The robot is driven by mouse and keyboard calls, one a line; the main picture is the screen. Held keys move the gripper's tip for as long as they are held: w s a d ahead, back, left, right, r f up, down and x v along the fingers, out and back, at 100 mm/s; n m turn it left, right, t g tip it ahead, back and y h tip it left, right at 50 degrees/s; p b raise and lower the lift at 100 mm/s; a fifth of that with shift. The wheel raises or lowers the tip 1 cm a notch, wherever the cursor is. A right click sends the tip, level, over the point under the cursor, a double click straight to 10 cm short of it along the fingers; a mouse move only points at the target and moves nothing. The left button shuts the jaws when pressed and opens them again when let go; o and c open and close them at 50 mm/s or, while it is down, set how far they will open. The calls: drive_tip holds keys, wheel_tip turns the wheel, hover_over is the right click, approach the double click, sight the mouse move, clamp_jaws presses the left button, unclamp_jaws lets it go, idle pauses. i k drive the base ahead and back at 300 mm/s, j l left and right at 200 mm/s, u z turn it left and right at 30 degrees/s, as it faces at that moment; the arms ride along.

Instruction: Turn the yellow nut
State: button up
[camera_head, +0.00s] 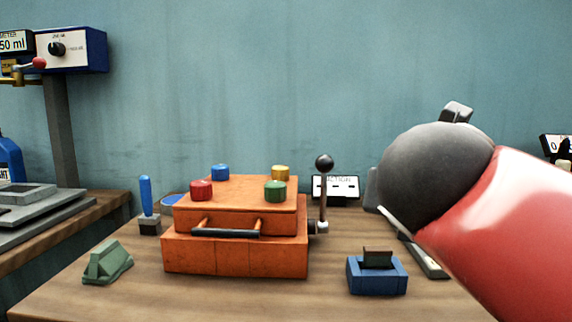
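The yellow nut (281,172) sits at the back right on top of an orange box (235,252). A green nut (275,191) is in front of it, a blue nut (220,172) at the back left and a red nut (201,190) at the front left. The box has a dark bar handle (226,232) on its front and a ball-topped lever (323,190) on its right side. My red and grey arm fills the right of the view. My gripper is mostly hidden behind it, well right of the nut; its fingertips and opening cannot be made out.
A blue block holder (378,279) stands front right on the wooden table (210,297). A green wedge-shaped piece (107,262) and a blue-handled tool (146,205) are on the left. A white panel (335,187) stands behind the lever. Space above the box is clear.

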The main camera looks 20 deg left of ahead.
sight(280, 173)
drive_tip(key=i+j, duration=0.1)
drive_tip(key=j, duration=0.25)
drive_tip(key=i+j, duration=0.15)
drive_tip(key=j, duration=0.15)
drive_tip(key=i+j, duration=0.1)
drive_tip(key=j, duration=0.25)
drive_tip(key=i+j, duration=0.1)
drive_tip(key=j, duration=0.2)
